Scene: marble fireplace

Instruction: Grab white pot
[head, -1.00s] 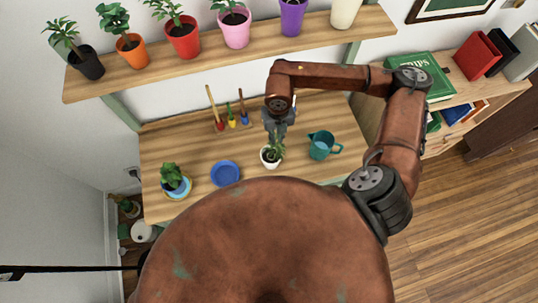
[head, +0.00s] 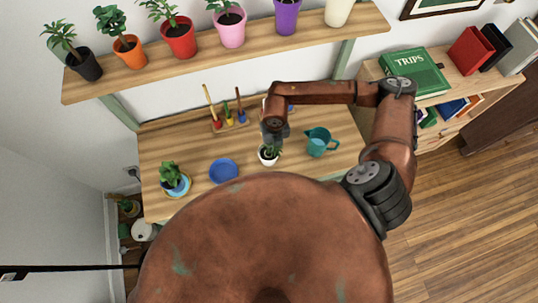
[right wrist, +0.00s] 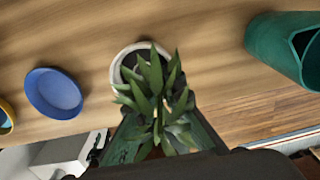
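A small white pot (head: 268,159) with a spiky green plant stands upright on the wooden table, near its front edge. My right gripper (head: 274,138) is just above and behind it, pointing down at the plant. In the right wrist view the pot's white rim (right wrist: 116,70) shows around dark soil, and the leaves (right wrist: 155,95) hide much of it. My right gripper's fingers (right wrist: 162,128) are spread apart on either side of the leaves. I cannot tell whether they touch the leaves. My left gripper is out of view.
A teal watering can (head: 319,142) stands right of the pot and a blue dish (head: 223,171) left. A potted plant on a saucer (head: 174,181) is farther left. Small tools (head: 228,118) stand at the back. A shelf (head: 210,62) with several pots, including a cream one (head: 339,12), hangs behind.

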